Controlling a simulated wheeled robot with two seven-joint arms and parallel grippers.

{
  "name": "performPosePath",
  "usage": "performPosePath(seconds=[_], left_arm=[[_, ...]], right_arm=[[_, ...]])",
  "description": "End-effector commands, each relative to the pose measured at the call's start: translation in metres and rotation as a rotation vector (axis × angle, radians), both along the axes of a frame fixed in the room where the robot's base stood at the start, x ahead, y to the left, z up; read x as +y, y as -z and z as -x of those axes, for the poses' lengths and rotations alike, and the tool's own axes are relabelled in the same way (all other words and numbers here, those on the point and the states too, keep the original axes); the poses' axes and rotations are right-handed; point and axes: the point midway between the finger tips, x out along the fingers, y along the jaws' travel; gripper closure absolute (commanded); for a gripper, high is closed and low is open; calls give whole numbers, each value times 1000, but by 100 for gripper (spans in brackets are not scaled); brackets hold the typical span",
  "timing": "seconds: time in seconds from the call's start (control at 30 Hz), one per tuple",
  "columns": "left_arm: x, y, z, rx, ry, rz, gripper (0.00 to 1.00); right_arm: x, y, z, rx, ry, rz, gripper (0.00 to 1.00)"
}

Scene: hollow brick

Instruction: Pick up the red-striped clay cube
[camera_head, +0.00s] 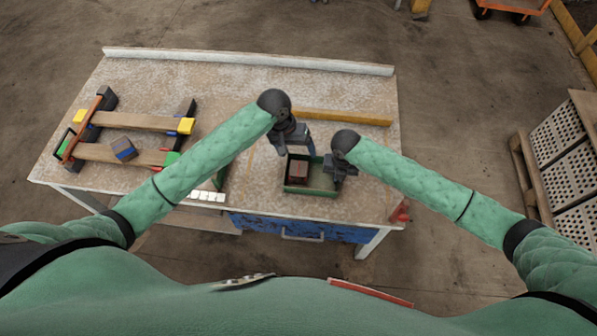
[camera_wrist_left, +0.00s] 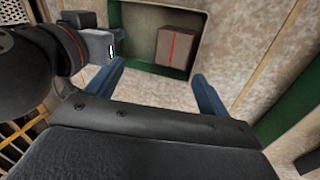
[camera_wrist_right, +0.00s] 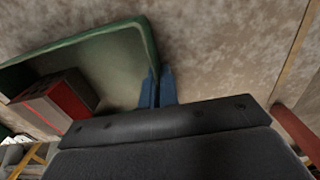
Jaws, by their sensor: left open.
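The red-striped clay cube (camera_head: 298,171) sits in a small green tray (camera_head: 322,192) at the front right of the table. In the left wrist view the brown cube (camera_wrist_left: 178,48) shows its red stripe, beyond my fingertips. My left gripper (camera_head: 292,146) is open and empty, just behind and above the tray. Its two blue fingers (camera_wrist_left: 158,85) stand wide apart in the left wrist view. My right gripper (camera_head: 333,172) is at the tray's right wall. In the right wrist view its fingers (camera_wrist_right: 158,85) are close together, with the tray wall (camera_wrist_right: 152,45) between them.
A blue-banded block (camera_head: 124,149) lies on a wooden rack (camera_head: 130,121) at the table's left. A yellow bar (camera_head: 343,117) lies behind my grippers. A pale ledge (camera_head: 250,60) runs along the table's back edge. White pieces (camera_head: 207,196) lie near the front edge.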

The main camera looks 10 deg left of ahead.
Motion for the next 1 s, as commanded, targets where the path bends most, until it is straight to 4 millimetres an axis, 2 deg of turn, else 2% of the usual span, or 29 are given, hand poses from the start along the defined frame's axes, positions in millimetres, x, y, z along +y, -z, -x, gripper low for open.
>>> performPosePath(seconds=[0.7,1.0], left_arm=[[23,6,0,375,-1105,63,20],[33,9,0,520,-1472,74,20]], right_arm=[[0,0,0,-1,0,0,100],[0,0,0,-1,0,0,100]])
